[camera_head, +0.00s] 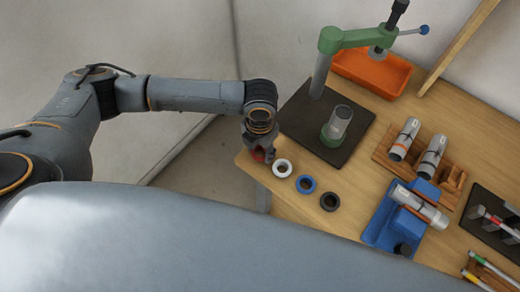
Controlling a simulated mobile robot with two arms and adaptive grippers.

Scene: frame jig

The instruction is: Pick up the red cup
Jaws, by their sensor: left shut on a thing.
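My left gripper (262,150) points down at the table's left corner and is shut on the red cup (259,155). Only a small red patch of the cup shows between the fingers; the rest is hidden by the gripper. I cannot tell whether the cup touches the table or is just above it. The white ring-shaped cup (282,168) is close to the right of the gripper. A blue one (306,184) and a black one (330,202) continue the row to the lower right. My right gripper is not in view.
A green press (345,40) stands on a dark plate (300,110) with a clear cylinder (338,122). An orange bin (372,72) is behind it. Grey tubes lie on a wooden rack (384,151) and a blue fixture (384,220). Pens and a dark tray (478,212) are far right.

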